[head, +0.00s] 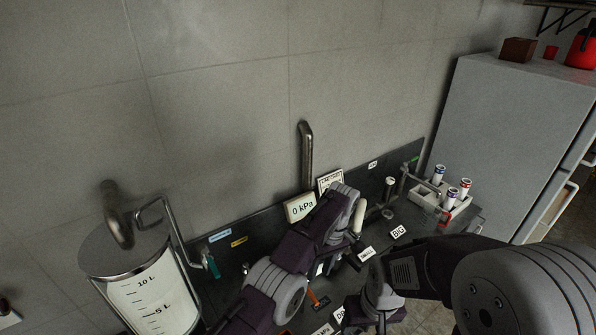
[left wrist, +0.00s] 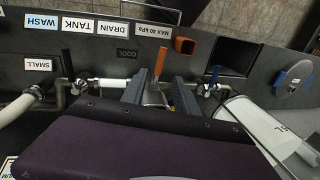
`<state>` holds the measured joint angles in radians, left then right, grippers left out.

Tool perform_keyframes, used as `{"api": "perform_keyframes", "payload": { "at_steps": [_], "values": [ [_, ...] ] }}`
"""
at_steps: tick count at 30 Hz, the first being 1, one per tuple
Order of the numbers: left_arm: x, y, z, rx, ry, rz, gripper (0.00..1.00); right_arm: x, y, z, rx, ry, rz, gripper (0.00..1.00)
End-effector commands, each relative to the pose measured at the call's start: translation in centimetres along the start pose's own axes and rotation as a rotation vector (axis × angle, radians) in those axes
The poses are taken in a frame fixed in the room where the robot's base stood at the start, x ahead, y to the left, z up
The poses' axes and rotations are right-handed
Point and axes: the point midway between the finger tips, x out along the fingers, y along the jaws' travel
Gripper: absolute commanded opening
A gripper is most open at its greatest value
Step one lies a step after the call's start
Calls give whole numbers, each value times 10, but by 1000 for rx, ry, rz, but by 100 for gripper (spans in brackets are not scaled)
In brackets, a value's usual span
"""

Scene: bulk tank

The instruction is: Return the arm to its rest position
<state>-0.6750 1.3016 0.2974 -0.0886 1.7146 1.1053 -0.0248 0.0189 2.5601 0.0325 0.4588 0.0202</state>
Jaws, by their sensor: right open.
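My left arm (head: 300,235) reaches from the bottom of the head view over the dark valve panel. Its gripper is mostly hidden there by the arm. In the left wrist view my left gripper (left wrist: 160,92) has its two fingers apart. An orange valve handle (left wrist: 159,60) shows between and just past them; I cannot tell whether they touch it. My right arm (head: 430,265) comes in from the right, bent low near the bottom edge. My right gripper (head: 380,318) is open near that edge, partly cut off.
A clear tank (head: 155,295) stands left, beside the panel (head: 265,225). A gauge reading 0 kPa (head: 299,208) stands behind my left arm. A white rack (head: 455,207) with several bottles sits right, near a grey cabinet (head: 510,130).

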Motion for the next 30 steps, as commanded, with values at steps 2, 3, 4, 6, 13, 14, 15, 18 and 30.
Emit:
{"api": "perform_keyframes", "payload": {
  "at_steps": [2,3,4,6,13,14,15,18,30],
  "values": [
    [1,-5,-11,-24,-1,6,36,3,0,0,0,0,0,64],
    [-7,-8,-20,-44,4,24,36,5,0,0,0,0,0,64],
    [-16,-11,-28,-61,12,42,36,6,0,1,0,0,0,64],
    [-40,-23,-50,-110,30,90,36,11,0,1,0,0,0,64],
    [-83,-119,-99,-284,1,103,36,27,0,3,0,0,0,64],
    [-84,-131,-101,-295,-3,105,36,29,1,3,0,0,0,64],
    [-84,-147,-104,-306,-7,108,36,32,1,3,0,0,0,64],
    [-77,-190,-104,-311,-17,121,36,38,1,4,0,0,0,64],
    [46,-316,8,-19,-10,195,36,54,1,6,0,0,0,64]
  ]
}}
